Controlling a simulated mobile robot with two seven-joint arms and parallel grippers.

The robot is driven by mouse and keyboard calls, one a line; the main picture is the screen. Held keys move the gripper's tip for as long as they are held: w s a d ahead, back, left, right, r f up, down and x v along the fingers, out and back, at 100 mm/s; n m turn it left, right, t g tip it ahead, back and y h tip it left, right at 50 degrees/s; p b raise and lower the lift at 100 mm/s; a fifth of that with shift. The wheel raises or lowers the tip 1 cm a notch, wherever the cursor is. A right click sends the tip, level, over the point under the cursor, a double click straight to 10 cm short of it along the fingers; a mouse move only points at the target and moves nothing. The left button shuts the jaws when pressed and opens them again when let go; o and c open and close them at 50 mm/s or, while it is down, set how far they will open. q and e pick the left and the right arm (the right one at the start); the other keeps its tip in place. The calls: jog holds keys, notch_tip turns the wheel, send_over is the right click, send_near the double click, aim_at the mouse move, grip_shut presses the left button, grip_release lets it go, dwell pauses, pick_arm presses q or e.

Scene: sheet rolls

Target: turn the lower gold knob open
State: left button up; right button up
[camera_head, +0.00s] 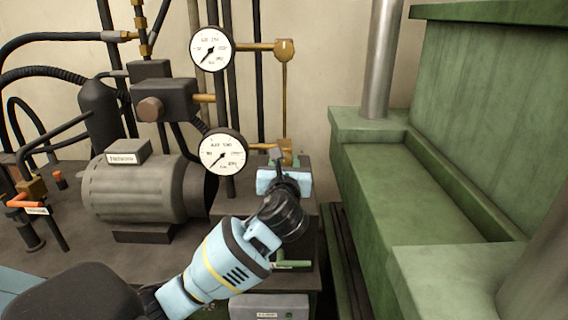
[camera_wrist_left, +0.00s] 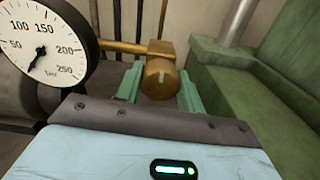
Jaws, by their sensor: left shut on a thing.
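The lower gold knob (camera_wrist_left: 158,78) shows in the left wrist view at the end of a brass pipe, with a pale mark on its face. My left gripper (camera_wrist_left: 160,90) has one green finger on each side of it and is shut on it. In the head view my left gripper (camera_head: 279,158) reaches up to the lower gold knob (camera_head: 287,147), beside the lower gauge (camera_head: 222,152), and hides most of it. The upper gold knob (camera_head: 285,49) is in plain view above, beside the upper gauge (camera_head: 211,48). My right gripper is not in view.
A grey motor (camera_head: 140,187) and dark hoses fill the left side. A green press frame (camera_head: 420,190) stands close on the right. A grey box (camera_head: 268,306) with a label lies below my left arm.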

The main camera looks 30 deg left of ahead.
pick_arm(q)
jog(key=n, duration=0.3)
jog(key=shift+n, duration=0.4)
jog(key=n, duration=0.4)
jog(key=shift+n, duration=0.3)
jog(key=n, duration=0.4)
jog(key=shift+n, duration=2.4)
jog(key=o, duration=1)
jog(key=v, duration=0.8)
